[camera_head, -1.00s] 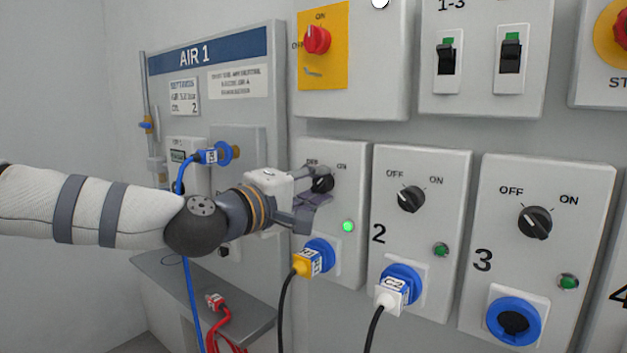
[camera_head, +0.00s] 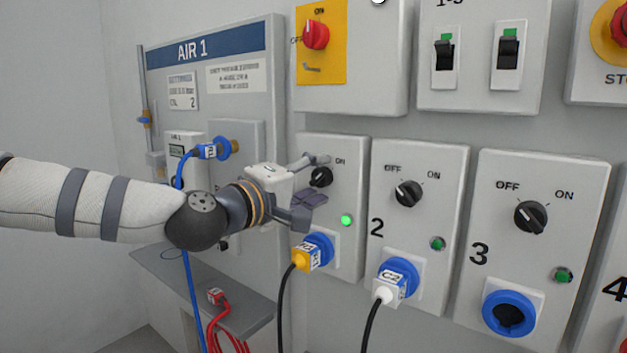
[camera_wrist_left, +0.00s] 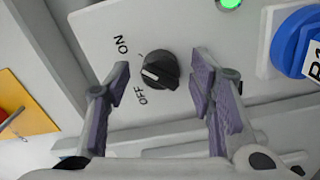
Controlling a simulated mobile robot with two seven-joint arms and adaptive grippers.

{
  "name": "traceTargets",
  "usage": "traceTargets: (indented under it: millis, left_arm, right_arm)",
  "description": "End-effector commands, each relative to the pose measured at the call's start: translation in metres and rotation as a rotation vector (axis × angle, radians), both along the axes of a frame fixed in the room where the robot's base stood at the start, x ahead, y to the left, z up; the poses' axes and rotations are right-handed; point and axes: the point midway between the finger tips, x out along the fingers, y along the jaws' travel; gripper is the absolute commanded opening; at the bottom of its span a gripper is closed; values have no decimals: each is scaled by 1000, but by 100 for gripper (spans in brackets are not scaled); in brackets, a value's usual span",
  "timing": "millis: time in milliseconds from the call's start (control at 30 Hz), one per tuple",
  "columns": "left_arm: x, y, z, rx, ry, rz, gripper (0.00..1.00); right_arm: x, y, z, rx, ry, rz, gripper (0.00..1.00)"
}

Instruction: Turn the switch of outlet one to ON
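The black switch knob of outlet one (camera_head: 321,177) sits on the first grey panel (camera_head: 343,160). The knob also shows in the left wrist view (camera_wrist_left: 161,69), with ON and OFF printed beside it. Its white mark points to the side with the labels, roughly between them; I cannot tell the exact setting. The green lamp (camera_head: 346,220) below is brightly lit. My left gripper (camera_head: 319,180) is open. In the left wrist view its fingers stand apart on both sides of the knob, with visible gaps. My right gripper is not in view.
A yellow plug with a black cable sits in outlet one's blue socket (camera_head: 319,243). Outlets two (camera_head: 408,194) and three (camera_head: 530,217) stand to the right with dimmer lamps. A red switch on a yellow plate (camera_head: 318,70) is above. The AIR 1 panel (camera_head: 270,70) is at left.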

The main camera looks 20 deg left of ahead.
Motion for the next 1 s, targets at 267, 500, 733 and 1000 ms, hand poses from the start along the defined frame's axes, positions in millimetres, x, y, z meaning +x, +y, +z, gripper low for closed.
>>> traceTargets:
  millis: [267,500,733,1000]
  left_arm:
    - [-21,9,1,-4,0,2,49]
    - [-82,30,2,-6,-2,1,49]
    - [-111,41,0,-2,0,1,49]
    - [-113,41,0,0,0,0,49]
  right_arm:
    - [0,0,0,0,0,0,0]
    - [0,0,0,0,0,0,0]
    - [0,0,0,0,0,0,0]
    - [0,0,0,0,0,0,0]
